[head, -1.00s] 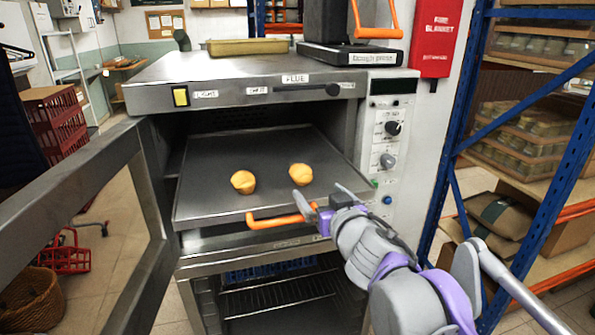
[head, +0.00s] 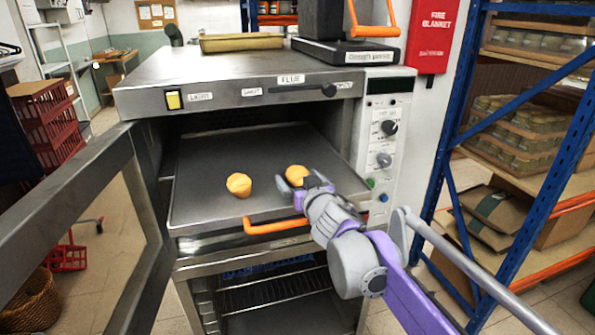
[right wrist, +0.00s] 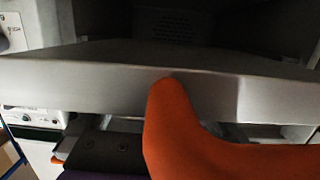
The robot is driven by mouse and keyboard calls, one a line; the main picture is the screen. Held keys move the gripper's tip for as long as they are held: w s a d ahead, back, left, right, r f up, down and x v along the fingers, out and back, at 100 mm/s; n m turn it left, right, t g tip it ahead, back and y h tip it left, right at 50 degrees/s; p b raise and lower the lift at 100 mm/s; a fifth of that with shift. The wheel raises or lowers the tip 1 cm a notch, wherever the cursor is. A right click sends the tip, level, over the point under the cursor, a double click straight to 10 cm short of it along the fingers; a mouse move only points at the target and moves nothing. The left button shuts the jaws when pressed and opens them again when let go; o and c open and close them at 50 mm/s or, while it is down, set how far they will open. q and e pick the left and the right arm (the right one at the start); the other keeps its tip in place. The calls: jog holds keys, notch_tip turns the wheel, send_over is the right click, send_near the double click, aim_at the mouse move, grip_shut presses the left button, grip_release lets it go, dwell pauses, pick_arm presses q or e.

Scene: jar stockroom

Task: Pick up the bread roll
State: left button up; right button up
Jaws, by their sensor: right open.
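Two golden bread rolls sit apart on the grey tray (head: 215,205) that extends from the open oven. The left roll (head: 239,184) is in full view. The right roll (head: 297,174) is partly covered at its lower right by my right gripper (head: 311,182). That gripper is open, its fingers by the near side of this roll; I cannot tell whether they touch it. The right wrist view shows the tray's front edge (right wrist: 90,90) and the orange handle (right wrist: 185,140) close up, with no roll visible. My left gripper is not in view.
The oven door (head: 75,200) stands open at the left. The orange handle runs along the tray front, just left of my right forearm. A blue shelf rack (head: 455,130) stands at the right. The back of the tray is bare.

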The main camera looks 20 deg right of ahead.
jog(key=shift+w+f, duration=0.15)
jog(key=shift+w, duration=0.6)
jog(key=shift+s, duration=0.1)
jog(key=shift+c, duration=0.3)
jog(key=c, duration=1.4)
jog(key=shift+o, duration=0.2)
